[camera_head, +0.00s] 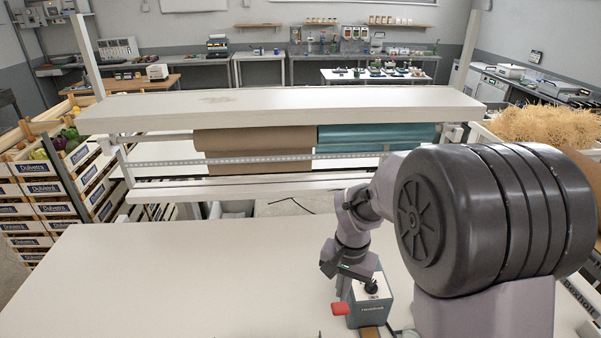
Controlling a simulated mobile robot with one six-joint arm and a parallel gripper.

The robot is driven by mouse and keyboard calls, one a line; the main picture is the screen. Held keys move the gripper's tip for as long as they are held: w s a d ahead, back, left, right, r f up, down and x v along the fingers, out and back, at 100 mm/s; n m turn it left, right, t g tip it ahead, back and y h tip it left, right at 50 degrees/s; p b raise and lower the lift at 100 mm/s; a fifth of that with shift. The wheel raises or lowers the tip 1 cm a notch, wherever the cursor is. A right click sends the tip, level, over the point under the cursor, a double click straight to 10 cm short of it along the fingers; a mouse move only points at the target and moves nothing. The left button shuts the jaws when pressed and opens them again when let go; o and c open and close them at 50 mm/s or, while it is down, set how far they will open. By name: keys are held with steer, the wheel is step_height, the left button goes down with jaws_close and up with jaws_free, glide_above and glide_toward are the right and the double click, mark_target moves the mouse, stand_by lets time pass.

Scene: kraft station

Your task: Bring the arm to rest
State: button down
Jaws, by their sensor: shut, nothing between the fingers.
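My arm reaches in from the right, with a large dark ribbed joint in front. My gripper (344,284) is at the lower end of the wrist, over the pale table (190,275). It is shut and empty. Its fingers are mostly hidden behind a grey-green device (371,303) with a red lever (340,309). I cannot tell whether the gripper touches the device.
Brown (258,150) and teal (375,136) paper rolls hang under a white shelf (280,105) behind the table. Stacked crates (38,187) stand left; straw-like filling (545,125) is at right. The table's left half is clear.

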steer(key=s+a+f+t+b, duration=0.1)
steer(key=s+f+b, duration=0.1)
steer(key=s+b, duration=0.4)
steer(key=s+a+f+n+t+y+b, duration=0.1)
steer(key=s+f+t+b, duration=0.1)
steer(key=s+b, duration=0.5)
steer(key=s+a+f+t+b, duration=0.1)
steer(key=s+f+t+b, duration=0.1)
steer(key=s+f+b, duration=0.2)
steer(key=s+b, duration=0.3)
steer(key=b, duration=0.2)
steer(key=shift+s+a+n+y, duration=0.25)
steer(key=shift+a+n+y, duration=0.05)
steer(key=shift+y, duration=0.1)
steer(key=shift+d+b, duration=0.1)
steer(key=shift+b, duration=0.2)
